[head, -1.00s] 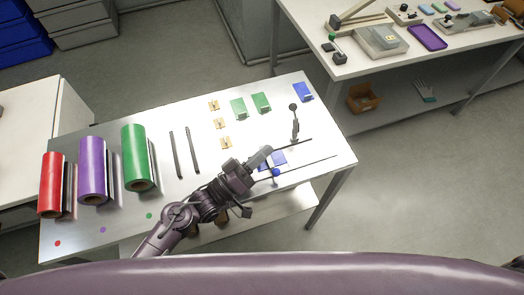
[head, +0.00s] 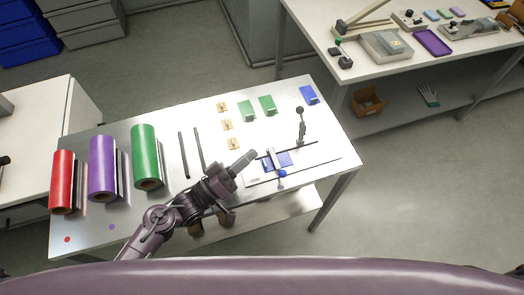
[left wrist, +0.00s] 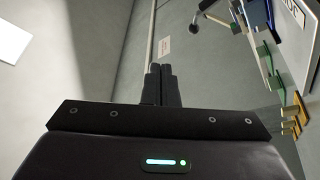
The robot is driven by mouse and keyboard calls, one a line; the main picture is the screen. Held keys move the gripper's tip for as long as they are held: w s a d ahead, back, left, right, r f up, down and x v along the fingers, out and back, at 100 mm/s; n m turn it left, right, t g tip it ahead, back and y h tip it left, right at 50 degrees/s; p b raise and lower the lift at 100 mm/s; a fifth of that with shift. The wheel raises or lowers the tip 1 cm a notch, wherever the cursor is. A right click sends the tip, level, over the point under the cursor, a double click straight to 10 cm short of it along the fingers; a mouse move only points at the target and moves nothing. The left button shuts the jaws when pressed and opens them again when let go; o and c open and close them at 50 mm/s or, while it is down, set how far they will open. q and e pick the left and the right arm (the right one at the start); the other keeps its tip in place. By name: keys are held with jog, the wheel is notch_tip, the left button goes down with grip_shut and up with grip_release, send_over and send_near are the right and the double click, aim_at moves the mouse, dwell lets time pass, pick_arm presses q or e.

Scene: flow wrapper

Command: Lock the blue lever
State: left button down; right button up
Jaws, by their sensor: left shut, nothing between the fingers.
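A blue ball knob (head: 282,173), which looks like the blue lever's end, is at the near edge of a small fixture on the metal table. A blue plate (head: 284,160) with a pale bar across it lies just behind the knob. Whether the lever is locked cannot be told at this size. My left gripper (head: 249,157) is shut and empty, left of the blue plate and apart from the knob. Its closed fingers also show in the left wrist view (left wrist: 161,82). My right gripper is not in view.
A dark upright lever with a ball top (head: 300,112) stands behind the fixture. Green plates (head: 246,111), a blue plate (head: 309,95) and small tan pieces (head: 227,125) lie at the back. Red, purple and green rolls (head: 144,157) fill the left.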

pick_arm(q)
jog(key=shift+s+a+f+b, duration=0.25)
jog(key=shift+a+f, duration=0.15)
jog(key=shift+a, duration=0.15)
jog(key=shift+s+a+f+b, duration=0.1)
jog(key=shift+s+a+f, duration=0.1)
jog(key=shift+a+f, duration=0.3)
jog(key=shift+s+a, duration=0.3)
jog(key=shift+a, duration=0.35)
